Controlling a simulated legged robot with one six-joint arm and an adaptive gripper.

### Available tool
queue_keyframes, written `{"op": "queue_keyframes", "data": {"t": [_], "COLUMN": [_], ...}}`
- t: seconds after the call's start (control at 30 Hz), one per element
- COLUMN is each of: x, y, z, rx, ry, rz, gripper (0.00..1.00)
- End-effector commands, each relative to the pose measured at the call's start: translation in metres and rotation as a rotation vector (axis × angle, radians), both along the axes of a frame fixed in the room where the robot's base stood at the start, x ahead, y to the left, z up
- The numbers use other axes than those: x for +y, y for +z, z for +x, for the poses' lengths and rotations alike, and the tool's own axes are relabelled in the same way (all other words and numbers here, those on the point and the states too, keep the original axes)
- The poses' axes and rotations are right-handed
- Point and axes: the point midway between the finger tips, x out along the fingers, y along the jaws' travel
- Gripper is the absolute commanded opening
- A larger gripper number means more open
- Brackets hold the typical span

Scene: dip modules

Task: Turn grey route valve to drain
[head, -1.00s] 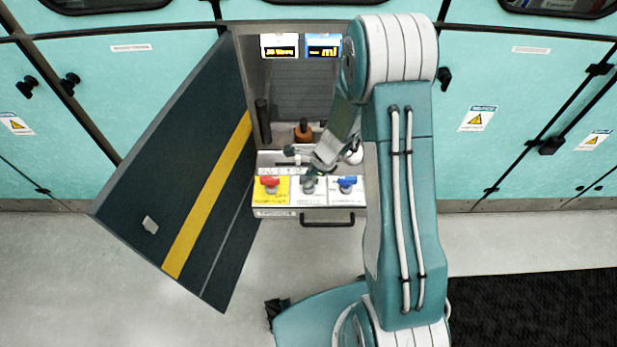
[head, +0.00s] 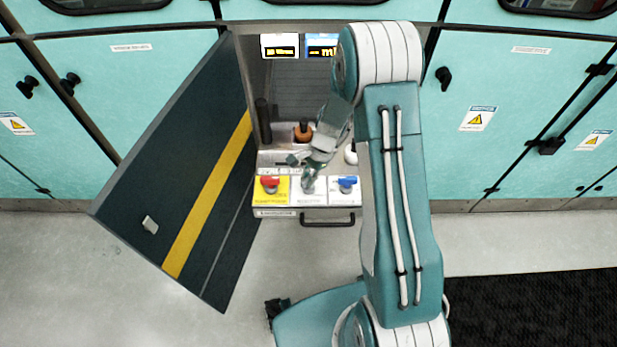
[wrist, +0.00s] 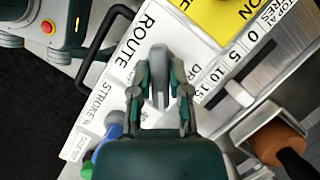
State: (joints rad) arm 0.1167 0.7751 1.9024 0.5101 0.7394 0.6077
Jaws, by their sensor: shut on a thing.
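The grey route valve (wrist: 158,75) is between my gripper's fingers in the wrist view, on a white plate (wrist: 128,62) printed "ROUTE". Letters starting "DR" show to its right, the rest hidden by a finger. My gripper (wrist: 160,88) is shut on the grey valve handle, one finger on each side. In the head view my gripper (head: 310,177) reaches down to the middle plate and covers most of the valve. Where the handle points relative to the printed positions is hard to tell.
A red valve (head: 270,183) on a yellow plate stands left, and a blue valve (head: 347,184) right. Behind are an orange-brown bottle (head: 303,132) and two small displays (head: 280,46). A dark open door (head: 180,170) bounds the left side. A black drawer handle (head: 327,222) sits in front.

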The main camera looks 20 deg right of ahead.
Motion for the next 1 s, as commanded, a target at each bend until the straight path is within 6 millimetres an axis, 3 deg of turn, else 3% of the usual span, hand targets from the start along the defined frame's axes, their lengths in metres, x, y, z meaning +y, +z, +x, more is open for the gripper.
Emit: {"op": "queue_keyframes", "data": {"t": [0.6, 1.0], "x": [0.0008, 0.0009], "y": [-0.0014, -0.0012], "z": [-0.0001, -0.0002], "rx": [0.001, 0.001], "ry": [0.578, 0.830], "rz": [0.000, 0.000], "gripper": [0.00, 0.00]}}
